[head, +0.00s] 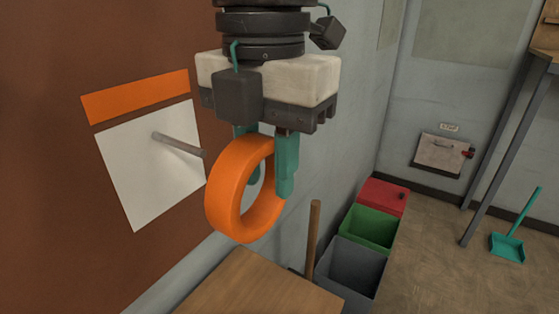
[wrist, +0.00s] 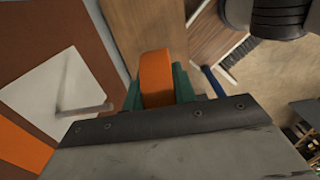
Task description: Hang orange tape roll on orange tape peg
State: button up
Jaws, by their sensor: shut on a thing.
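My gripper (head: 268,166) points down with its teal fingers shut on the orange tape roll (head: 222,196). The roll hangs below the gripper, with its hole facing sideways in the head view. In the wrist view the roll (wrist: 156,78) shows edge-on between the fingers. The grey peg (head: 180,144) sticks out from a white panel (head: 135,185) on the brown board, under an orange strip (head: 135,96). In the head view the peg tip lies just left of the roll, apart from it. The peg (wrist: 82,110) also shows in the wrist view, left of the roll.
A wooden surface (head: 255,290) lies below the roll, with a wooden handle (head: 313,235) upright beside it. Red (head: 383,195), green (head: 370,228) and grey (head: 350,268) bins stand along the wall. A teal dustpan (head: 507,246) is on the floor at right.

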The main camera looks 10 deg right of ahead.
jog(key=w+a+f, duration=0.1)
jog(key=w+a, duration=0.5)
jog(key=a, duration=0.1)
jog(key=shift+w+a, duration=0.3)
jog(key=shift+a, duration=0.1)
dwell(0.7)
jog(key=shift+f, duration=0.2)
dwell(0.3)
dwell(0.4)
jog(key=o, duration=1.1)
jog(key=shift+w, duration=0.1)
